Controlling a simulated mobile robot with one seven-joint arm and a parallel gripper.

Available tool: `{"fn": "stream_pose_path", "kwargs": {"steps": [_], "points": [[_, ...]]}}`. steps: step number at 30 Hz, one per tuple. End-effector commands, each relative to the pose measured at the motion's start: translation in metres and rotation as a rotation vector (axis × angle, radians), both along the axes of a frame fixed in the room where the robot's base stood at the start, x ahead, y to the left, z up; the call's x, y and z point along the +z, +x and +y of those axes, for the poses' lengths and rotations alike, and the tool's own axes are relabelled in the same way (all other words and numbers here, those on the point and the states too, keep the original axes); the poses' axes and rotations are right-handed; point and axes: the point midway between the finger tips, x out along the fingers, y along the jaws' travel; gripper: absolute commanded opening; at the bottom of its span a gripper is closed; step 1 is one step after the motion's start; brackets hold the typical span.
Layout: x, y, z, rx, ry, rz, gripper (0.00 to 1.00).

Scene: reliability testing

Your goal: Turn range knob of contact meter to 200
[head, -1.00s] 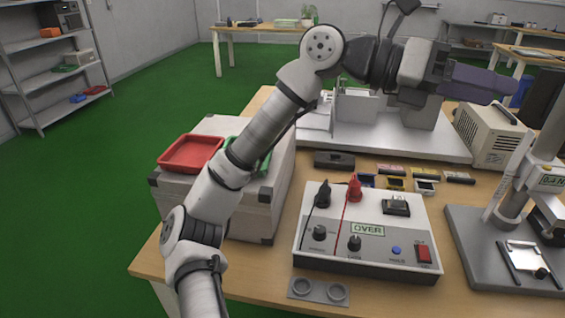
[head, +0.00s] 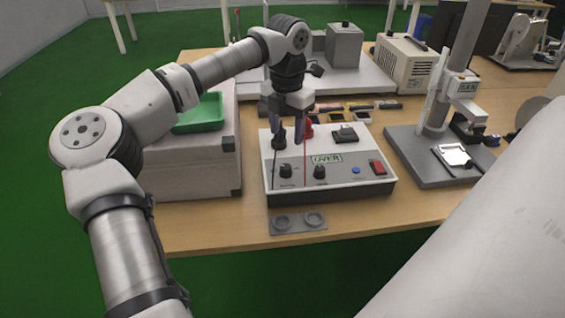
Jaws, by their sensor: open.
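The contact meter (head: 345,190) is a white box with a grey front panel on the wooden table. Its display (head: 327,159) reads OVER. Two black knobs, a left knob (head: 286,171) and a right knob (head: 319,172), sit on the panel. Their labels and pointer settings are too small to read. A black plug (head: 279,141) and a red plug (head: 308,134) stand at the back left with leads running forward. My gripper (head: 288,136) points down, open, over the back left of the meter, behind both knobs. Its fingers overlap the plugs in the picture; I cannot tell whether they touch.
A grey plate with two rings (head: 298,223) lies in front of the meter. A grey case with a green tray (head: 205,114) stands left, a stand with a column (head: 436,165) right. Several small coloured items (head: 345,117) lie behind the meter.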

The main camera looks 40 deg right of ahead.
Motion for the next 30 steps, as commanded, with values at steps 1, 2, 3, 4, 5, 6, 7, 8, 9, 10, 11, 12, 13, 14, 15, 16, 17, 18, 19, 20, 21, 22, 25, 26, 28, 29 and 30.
{"fn": "stream_pose_path", "kwargs": {"steps": [1,2,3,4,5,6,7,8,9,10,11,12,13,14,15,16,17,18,19,20,21,22,25,26,28,29,30], "points": [[-0.011,0.000,0.001,0.000,0.001,0.003,0.52],[-0.018,0.000,0.001,0.000,0.001,0.003,0.52],[-0.027,-0.001,0.001,0.000,0.001,0.005,0.52],[-0.033,0.000,0.001,0.001,0.000,0.004,0.52],[-0.040,0.000,0.001,0.001,0.000,0.004,0.52],[-0.049,-0.001,0.001,0.000,0.001,0.005,0.52],[-0.054,-0.001,0.001,0.000,0.000,0.005,0.52],[-0.060,0.000,0.000,0.000,-0.001,0.005,0.52],[-0.068,0.000,0.001,0.000,0.000,0.005,0.52],[-0.073,-0.001,0.001,0.000,0.000,0.005,0.52],[-0.078,-0.001,0.000,-0.001,-0.001,0.005,0.52],[-0.084,-0.001,0.000,0.000,-0.002,0.004,0.52],[-0.088,-0.001,0.000,0.000,-0.001,0.004,0.52],[-0.091,0.000,0.000,0.001,-0.001,0.004,0.52],[-0.095,0.000,0.000,0.001,-0.002,0.003,0.52],[-0.098,0.000,0.000,0.001,-0.002,0.003,0.52],[-0.100,0.000,0.000,0.001,-0.003,0.002,0.52],[-0.102,0.000,0.000,0.001,-0.003,0.002,0.52],[-0.103,0.000,0.000,0.001,-0.003,0.002,0.52],[-0.104,0.000,0.000,0.001,-0.004,0.002,0.52],[-0.105,0.000,0.000,0.001,-0.004,0.002,0.52],[-0.105,0.000,0.000,0.001,-0.004,0.002,0.52],[-0.105,0.000,0.000,0.000,-0.003,0.001,0.52],[-0.105,0.000,0.000,0.000,-0.004,0.002,0.52],[-0.105,0.000,0.000,0.000,-0.003,0.002,0.52],[-0.105,0.000,0.000,0.000,-0.003,0.002,0.48],[-0.105,0.000,0.000,0.000,-0.003,0.002,0.42]]}}
